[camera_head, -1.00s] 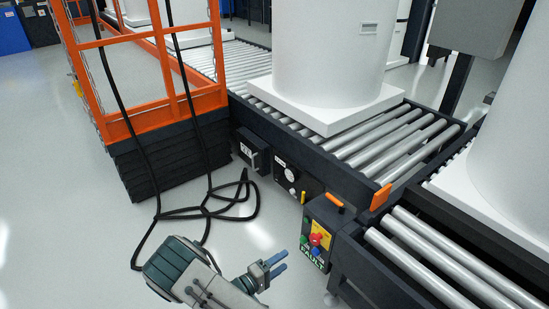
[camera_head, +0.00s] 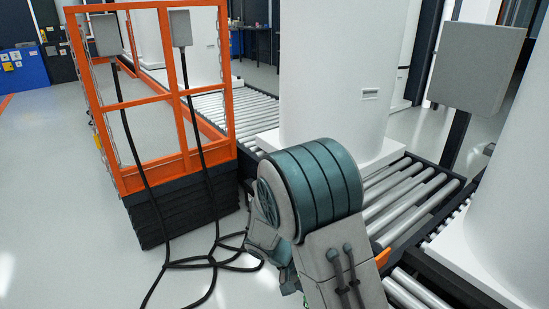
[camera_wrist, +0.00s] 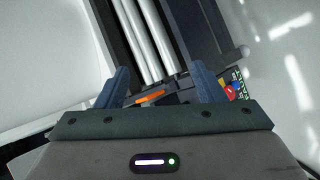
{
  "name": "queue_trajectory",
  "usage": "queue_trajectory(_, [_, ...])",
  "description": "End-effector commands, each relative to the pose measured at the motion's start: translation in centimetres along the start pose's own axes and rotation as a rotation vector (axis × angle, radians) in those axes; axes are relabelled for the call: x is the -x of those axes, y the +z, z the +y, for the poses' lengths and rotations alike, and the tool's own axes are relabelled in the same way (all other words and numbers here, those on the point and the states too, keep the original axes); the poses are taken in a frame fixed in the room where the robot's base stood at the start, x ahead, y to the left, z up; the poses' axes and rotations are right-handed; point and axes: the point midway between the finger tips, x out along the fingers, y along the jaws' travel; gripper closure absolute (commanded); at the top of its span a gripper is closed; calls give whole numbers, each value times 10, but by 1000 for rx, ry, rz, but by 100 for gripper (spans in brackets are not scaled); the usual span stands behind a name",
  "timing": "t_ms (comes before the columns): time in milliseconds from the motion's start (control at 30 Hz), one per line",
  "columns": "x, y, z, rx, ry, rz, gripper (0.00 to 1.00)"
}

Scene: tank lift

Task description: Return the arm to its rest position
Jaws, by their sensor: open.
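My gripper (camera_wrist: 158,92) shows in the wrist view with its two blue fingers wide apart and nothing between them. Beyond the fingers lie the rollers of a conveyor (camera_wrist: 150,40), an orange piece (camera_wrist: 150,97) on its frame, and part of a control box with coloured buttons (camera_wrist: 233,90). In the head view my raised arm fills the lower middle and hides the control box and part of the conveyor. My gripper's fingers cannot be made out there.
A roller conveyor (camera_head: 405,205) with a large white tank (camera_head: 325,100) stands behind my arm. An orange lift cage (camera_head: 148,100) on a black bellows base stands left. Black cables (camera_head: 215,262) lie on the floor. A grey box on a post (camera_head: 477,65) stands right. Floor at left is clear.

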Motion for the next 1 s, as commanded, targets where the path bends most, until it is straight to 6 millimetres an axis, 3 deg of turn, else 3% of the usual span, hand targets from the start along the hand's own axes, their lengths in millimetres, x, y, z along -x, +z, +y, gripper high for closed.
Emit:
queue_trajectory(33, [16,11,25,-14,-57,-10,37])
queue_trajectory(100, [28,23,44,-21,-134,-18,37])
queue_trajectory(500, [100,96,146,-75,-521,57,37])
queue_trajectory(800, [154,148,207,-137,-728,230,37])
queue_trajectory(1000, [176,170,228,-168,-792,337,37])
